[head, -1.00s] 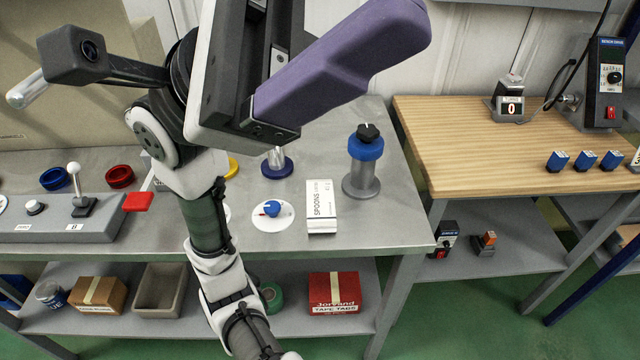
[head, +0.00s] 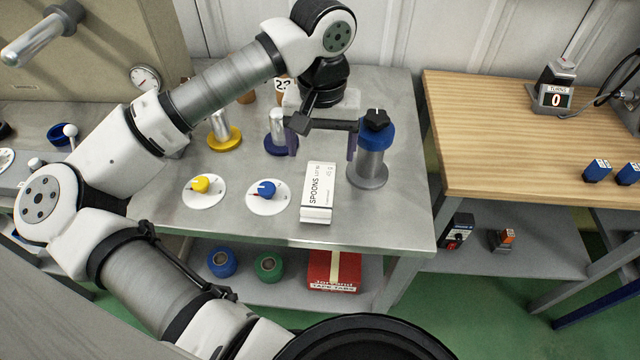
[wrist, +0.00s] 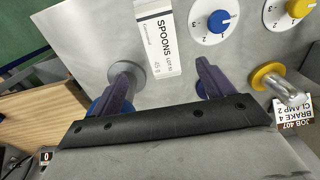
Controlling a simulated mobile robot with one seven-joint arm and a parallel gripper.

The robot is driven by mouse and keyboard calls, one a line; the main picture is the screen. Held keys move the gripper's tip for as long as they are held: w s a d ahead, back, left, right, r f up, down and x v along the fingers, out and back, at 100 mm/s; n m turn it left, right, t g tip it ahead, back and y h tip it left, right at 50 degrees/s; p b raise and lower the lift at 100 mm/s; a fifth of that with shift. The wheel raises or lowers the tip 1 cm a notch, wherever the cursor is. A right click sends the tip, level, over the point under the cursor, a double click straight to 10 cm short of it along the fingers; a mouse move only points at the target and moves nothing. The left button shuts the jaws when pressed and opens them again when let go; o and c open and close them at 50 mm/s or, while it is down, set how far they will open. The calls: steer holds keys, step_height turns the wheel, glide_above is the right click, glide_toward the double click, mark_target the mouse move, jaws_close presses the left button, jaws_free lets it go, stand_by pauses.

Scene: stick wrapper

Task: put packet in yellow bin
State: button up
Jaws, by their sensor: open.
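My gripper (head: 321,143) is open and empty, just beyond the packet's far end. In the wrist view, its two purple fingers (wrist: 162,70) point toward the packet, one on each side of its near end, apart from it. I cannot tell their exact height over the bench. No yellow bin shows in these frames.
The post with blue collar (head: 371,150) stands close beside my right finger. A blue-based peg (head: 277,132) is close to the left finger, with a yellow-based peg (head: 224,135) farther left. Yellow (head: 201,186) and blue (head: 266,190) dials lie left of the packet. A wooden table (head: 540,140) is right.

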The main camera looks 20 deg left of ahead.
glide_above(319, 187)
steer(key=f, duration=0.4)
steer(key=shift+w+d+f+p, duration=0.1)
steer(key=shift+w+f+p, duration=0.2)
steer(key=shift+w+f, duration=0.05)
steer(key=shift+s+f+p, duration=0.15)
steer(key=shift+f+p, duration=0.45)
steer(key=shift+f, duration=0.75)
steer(key=shift+s+f+p, duration=0.15)
steer(key=shift+f+p, duration=0.4)
steer(key=shift+f, duration=0.8)
steer(key=shift+c, duration=0.4)
steer(key=c, duration=1.1)
steer(key=shift+o, duration=0.2)
steer(key=shift+r, duration=0.1)
step_height(319, 187, up, 20)
steer(key=b, duration=0.3)
steer(key=shift+b, duration=0.3)
